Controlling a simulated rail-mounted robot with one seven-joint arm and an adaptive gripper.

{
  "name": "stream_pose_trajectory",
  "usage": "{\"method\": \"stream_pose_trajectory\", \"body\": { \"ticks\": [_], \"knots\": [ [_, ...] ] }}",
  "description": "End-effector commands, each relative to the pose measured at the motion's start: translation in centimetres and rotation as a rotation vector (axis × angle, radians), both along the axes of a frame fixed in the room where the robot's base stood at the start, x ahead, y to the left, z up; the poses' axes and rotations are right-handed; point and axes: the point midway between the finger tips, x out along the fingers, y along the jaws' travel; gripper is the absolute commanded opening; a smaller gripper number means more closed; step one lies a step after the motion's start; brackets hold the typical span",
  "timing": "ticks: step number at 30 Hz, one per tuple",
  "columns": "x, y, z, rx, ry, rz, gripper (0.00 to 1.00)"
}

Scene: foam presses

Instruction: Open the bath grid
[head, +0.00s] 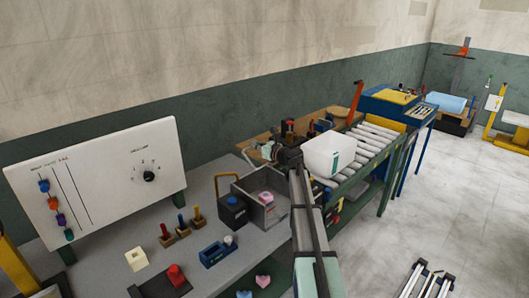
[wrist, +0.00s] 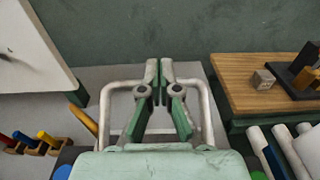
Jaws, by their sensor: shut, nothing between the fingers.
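My gripper (wrist: 160,68) is shut and empty, its two green-padded fingers together in the middle of the wrist view. In the head view my gripper (head: 265,151) is small, at the end of my arm above the back of the grey bench. A grey open-topped box (head: 270,216), perhaps the bath, stands on the bench below it with a pink block (head: 265,198) inside. I cannot make out a grid on it for certain. In the wrist view the gripper body covers the area where the box would be. The fingers touch nothing that I can see.
A dark blue container (head: 232,213) with a yellow handle (head: 219,178) stands left of the grey box. Peg blocks (head: 182,228) and a white panel (head: 105,180) are further left. A wooden table (wrist: 250,75) and a roller conveyor (head: 375,137) are to the right.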

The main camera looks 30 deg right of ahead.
Motion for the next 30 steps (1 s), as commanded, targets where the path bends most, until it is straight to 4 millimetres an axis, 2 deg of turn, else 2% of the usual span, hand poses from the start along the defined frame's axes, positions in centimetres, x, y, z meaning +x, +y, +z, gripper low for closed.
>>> {"method": "stream_pose_trajectory", "body": {
  "ticks": [3, 8, 30],
  "knots": [
    [1.9, 0.6, -0.1, 0.000, 0.000, 0.002, 0.00],
    [3.3, 1.0, -0.2, 0.000, 0.000, 0.000, 0.00],
    [3.3, 1.1, -0.2, 0.000, 0.001, 0.000, 0.00]
  ]
}}
